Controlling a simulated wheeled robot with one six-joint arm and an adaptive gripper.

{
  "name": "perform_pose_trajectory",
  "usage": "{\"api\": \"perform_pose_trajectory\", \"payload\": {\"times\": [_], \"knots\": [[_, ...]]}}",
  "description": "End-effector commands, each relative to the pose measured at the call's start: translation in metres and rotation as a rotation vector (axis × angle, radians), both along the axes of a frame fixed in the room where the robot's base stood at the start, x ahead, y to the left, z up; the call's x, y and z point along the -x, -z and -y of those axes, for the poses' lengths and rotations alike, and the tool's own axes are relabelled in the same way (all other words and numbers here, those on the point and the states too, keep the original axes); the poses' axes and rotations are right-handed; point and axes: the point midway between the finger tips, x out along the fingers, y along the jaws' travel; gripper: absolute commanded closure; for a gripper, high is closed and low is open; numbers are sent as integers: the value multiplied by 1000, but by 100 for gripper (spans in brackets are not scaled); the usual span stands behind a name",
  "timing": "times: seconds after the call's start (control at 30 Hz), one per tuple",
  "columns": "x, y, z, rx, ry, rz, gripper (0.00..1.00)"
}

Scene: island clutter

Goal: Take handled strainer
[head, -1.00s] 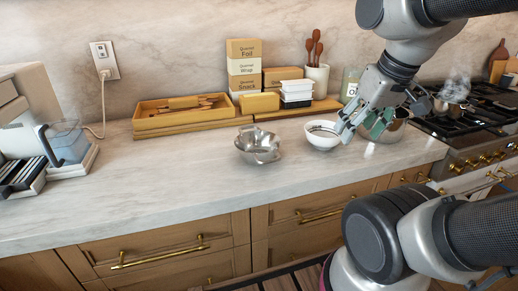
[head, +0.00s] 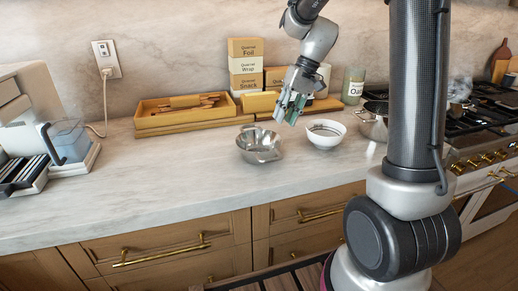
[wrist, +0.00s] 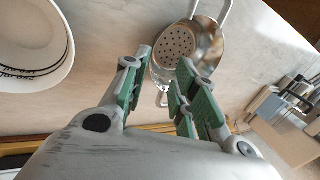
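The handled strainer (head: 259,145) is a shiny metal bowl on the marble counter (head: 190,165), left of the white bowl. In the wrist view the strainer (wrist: 187,50) shows a perforated base and a handle at the top edge of the picture. My gripper (head: 286,122) is above the counter, behind and to the right of the strainer, pointing down. In the wrist view my gripper (wrist: 162,72) is open, its green-padded fingers apart with nothing between them. The fingers overlap the strainer's lower part in that view, but I see no contact.
A white bowl (head: 326,134) stands close to the right of the strainer. A metal pot (head: 372,124) is further right by the stove. A yellow tray (head: 185,111) and stacked boxes (head: 245,65) line the back. The counter left of the strainer is clear.

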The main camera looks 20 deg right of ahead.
Motion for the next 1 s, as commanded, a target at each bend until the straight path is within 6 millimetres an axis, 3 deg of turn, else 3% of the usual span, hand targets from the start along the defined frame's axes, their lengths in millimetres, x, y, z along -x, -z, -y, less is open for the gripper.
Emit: {"api": "perform_pose_trajectory", "payload": {"times": [0.5,0.83,1.0], "knots": [[1,69,-17,3,-18,-7,72],[1,76,-20,4,-17,-3,72],[1,76,-19,4,-16,-3,100]]}}
